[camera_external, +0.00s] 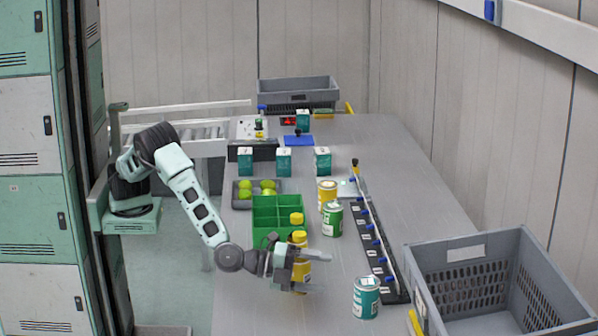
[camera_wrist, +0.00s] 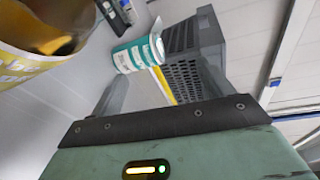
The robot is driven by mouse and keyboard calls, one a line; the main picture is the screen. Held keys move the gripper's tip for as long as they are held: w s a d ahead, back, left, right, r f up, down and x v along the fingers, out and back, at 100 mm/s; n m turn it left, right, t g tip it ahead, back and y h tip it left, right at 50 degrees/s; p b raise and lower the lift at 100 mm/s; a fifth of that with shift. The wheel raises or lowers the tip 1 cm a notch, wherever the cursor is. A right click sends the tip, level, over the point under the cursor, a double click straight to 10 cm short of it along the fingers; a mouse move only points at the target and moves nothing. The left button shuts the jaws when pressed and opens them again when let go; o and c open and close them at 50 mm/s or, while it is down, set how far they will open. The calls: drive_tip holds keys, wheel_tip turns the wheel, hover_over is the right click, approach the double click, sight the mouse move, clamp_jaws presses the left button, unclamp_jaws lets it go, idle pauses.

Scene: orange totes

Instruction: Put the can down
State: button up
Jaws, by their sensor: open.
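My gripper (camera_external: 318,273) is open over the near part of the table, its fingers pointing right. In the wrist view the gap between its fingers (camera_wrist: 160,92) looks empty. A teal and white can (camera_external: 366,297) stands on the table right of the gripper, apart from it; it also shows beyond the fingers in the wrist view (camera_wrist: 138,55). A green can (camera_external: 332,218) and a yellow can (camera_external: 327,193) stand farther back. A yellow container (camera_wrist: 40,45) fills the wrist view's upper left, beside the fingers.
A grey crate (camera_external: 480,255) is at the near right. A black rack strip (camera_external: 377,250) runs along the table between it and the cans. Teal boxes (camera_external: 284,162) stand farther back.

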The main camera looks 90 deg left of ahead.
sight(367, 286)
drive_tip(key=w+n+p, duration=0.1)
drive_tip(key=w+n, duration=0.1)
drive_tip(key=n, duration=0.4)
drive_tip(key=w+n+g+p, duration=0.1)
drive_tip(key=w+n, duration=0.2)
drive_tip(key=n, duration=0.3)
drive_tip(key=w+d+n+p, duration=0.1)
drive_tip(key=w+n, duration=0.2)
drive_tip(key=n, duration=0.4)
drive_tip(key=shift+w+f+g+p, duration=0.15)
drive_tip(key=shift+f+g+p, duration=0.2)
drive_tip(key=shift+g, duration=0.05)
drive_tip(key=shift+d+p+x, duration=0.1)
drive_tip(key=shift+p+x, duration=0.8)
drive_tip(key=shift+x, duration=0.55)
drive_tip(key=shift+d+p+x, duration=0.15)
drive_tip(key=shift+p+x, duration=0.75)
drive_tip(key=shift+x, duration=0.6)
drive_tip(key=shift+f, duration=0.1)
drive_tip(key=c, duration=1.4)
